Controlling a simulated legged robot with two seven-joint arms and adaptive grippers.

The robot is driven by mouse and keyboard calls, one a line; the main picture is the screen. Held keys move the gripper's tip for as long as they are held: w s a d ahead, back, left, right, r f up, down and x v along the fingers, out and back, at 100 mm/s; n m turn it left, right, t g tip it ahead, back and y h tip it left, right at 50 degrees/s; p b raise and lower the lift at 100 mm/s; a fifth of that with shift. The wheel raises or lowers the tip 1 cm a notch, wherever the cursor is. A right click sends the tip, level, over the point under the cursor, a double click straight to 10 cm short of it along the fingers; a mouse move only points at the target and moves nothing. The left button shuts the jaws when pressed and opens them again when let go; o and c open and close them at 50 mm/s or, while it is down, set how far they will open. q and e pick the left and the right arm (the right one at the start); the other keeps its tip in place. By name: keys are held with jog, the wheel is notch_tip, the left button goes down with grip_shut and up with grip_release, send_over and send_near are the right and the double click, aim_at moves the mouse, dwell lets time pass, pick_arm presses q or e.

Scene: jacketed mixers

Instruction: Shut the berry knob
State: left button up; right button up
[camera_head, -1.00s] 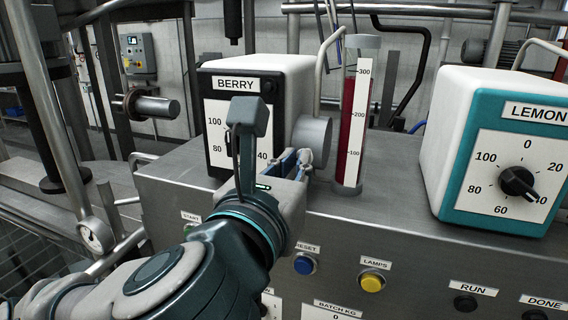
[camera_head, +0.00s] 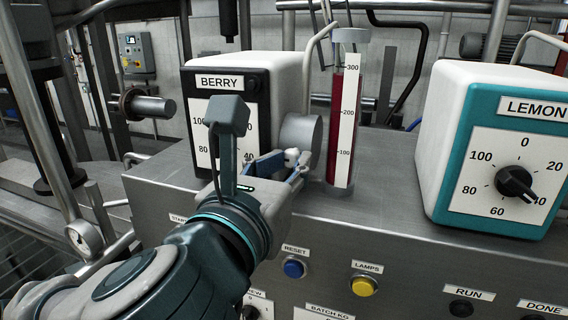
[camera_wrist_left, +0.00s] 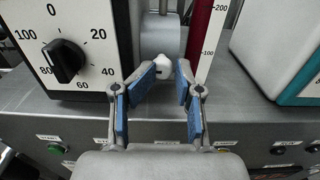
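The berry knob (camera_wrist_left: 66,60) is a black dial knob on the white 0-100 scale of the BERRY box (camera_head: 217,82). It shows in the left wrist view; I cannot tell its exact setting. In the head view my left arm hides it. My left gripper (camera_head: 286,165) is right of the dial, in front of the grey cylinder (camera_head: 301,137) on the box's side. In the left wrist view the gripper (camera_wrist_left: 168,80) is open, its blue-padded fingers apart. A small white tip (camera_wrist_left: 161,72) shows between the fingertips; I cannot tell if they touch it. My right gripper is not in view.
A clear tube of red liquid (camera_head: 334,115) stands close right of my gripper. The LEMON box (camera_head: 505,150) is farther right. Below, the steel front has a blue RESET button (camera_head: 293,268) and a yellow LAMPS button (camera_head: 363,286).

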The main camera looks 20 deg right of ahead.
pick_arm(q)
jog(key=shift+b+v, duration=0.75)
jog(key=shift+v, duration=0.5)
jog(key=b+v, duration=0.5)
jog(key=v, duration=1.2)
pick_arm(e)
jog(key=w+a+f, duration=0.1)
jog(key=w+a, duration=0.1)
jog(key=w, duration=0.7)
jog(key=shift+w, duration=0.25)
pick_arm(q)
jog(key=shift+s, duration=0.15)
jog(key=shift+s+r, duration=0.1)
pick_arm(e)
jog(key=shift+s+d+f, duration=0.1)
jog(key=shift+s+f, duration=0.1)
